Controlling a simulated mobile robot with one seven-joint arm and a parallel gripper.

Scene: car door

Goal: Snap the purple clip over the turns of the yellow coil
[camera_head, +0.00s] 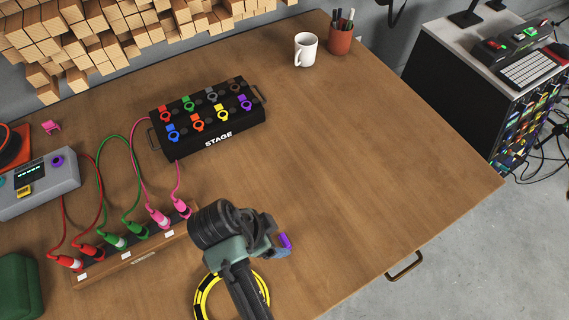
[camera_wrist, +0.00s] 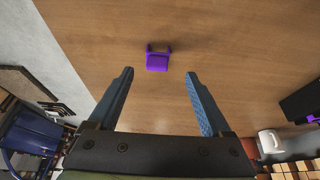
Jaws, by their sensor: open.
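The purple clip (camera_head: 286,240) lies on the wooden table near its front edge, partly hidden by my gripper in the head view. In the wrist view the clip (camera_wrist: 157,62) shows as a small block with two short prongs, just beyond the fingertips and roughly midway between them. My gripper (camera_wrist: 159,73) is open and empty, with the clip apart from both blue fingers. In the head view my gripper (camera_head: 277,252) hangs over the clip. The yellow coil (camera_head: 200,296), with black marks on it, lies left of the clip, and my arm covers its middle.
A power strip (camera_head: 130,255) with red, green and pink plugs stands left of the coil. A black STAGE box (camera_head: 207,122) sits behind. A small pink clip (camera_head: 51,127) lies at the far left. A white mug (camera_head: 306,49) stands at the back. The table's right side is clear.

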